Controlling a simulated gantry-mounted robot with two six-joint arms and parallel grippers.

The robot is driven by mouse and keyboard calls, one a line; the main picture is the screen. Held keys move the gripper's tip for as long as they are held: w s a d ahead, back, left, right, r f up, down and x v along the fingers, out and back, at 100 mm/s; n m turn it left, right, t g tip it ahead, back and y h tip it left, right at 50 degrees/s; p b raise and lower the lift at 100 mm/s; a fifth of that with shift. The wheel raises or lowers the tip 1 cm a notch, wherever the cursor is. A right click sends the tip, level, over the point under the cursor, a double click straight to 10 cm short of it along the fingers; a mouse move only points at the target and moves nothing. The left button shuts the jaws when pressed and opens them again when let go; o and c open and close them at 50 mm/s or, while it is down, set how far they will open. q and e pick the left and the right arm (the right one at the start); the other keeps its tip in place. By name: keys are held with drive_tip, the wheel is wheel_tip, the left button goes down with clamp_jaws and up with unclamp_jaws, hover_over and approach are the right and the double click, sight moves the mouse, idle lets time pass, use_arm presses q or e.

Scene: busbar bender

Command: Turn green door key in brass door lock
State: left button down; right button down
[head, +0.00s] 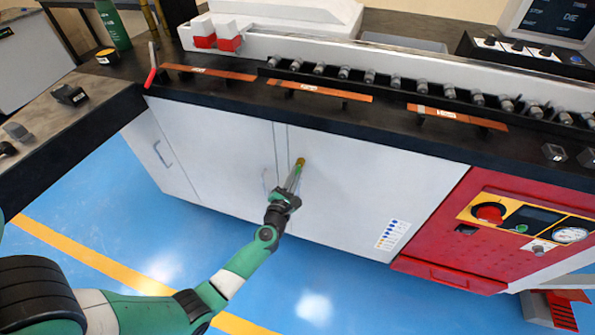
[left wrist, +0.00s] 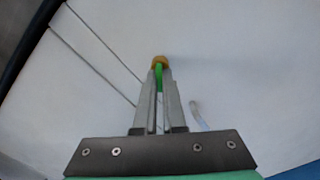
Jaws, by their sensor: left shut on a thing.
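The brass door lock (head: 301,161) is a small round fitting on the white cabinet door. It also shows in the left wrist view (left wrist: 160,60), straight ahead of the fingertips. The green key (left wrist: 159,78) is between the fingers of my left gripper (head: 294,178), which is shut on it. The key's front end meets the lock; how deep it sits is hidden. The fingers hide most of the key, and I cannot tell its turn angle. My right gripper is in neither view.
White cabinet doors (head: 360,190) with handles (head: 163,154) stand under the black bench top. Copper bars (head: 320,92) lie on the bench. A red panel (head: 465,225) with a knob and gauge is at right. The blue floor in front is clear.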

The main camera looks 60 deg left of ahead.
use_arm(q)
drive_tip(key=n+b, duration=0.1)
drive_tip(key=n, duration=0.4)
drive_tip(key=shift+n, duration=0.4)
drive_tip(key=shift+b, duration=0.3)
drive_tip(key=shift+f+n+b, duration=0.15)
drive_tip(key=shift+n+b, duration=0.25)
drive_tip(key=shift+n, duration=0.4)
drive_tip(key=c, duration=1.3)
unclamp_jaws()
drive_tip(key=o, duration=0.4)
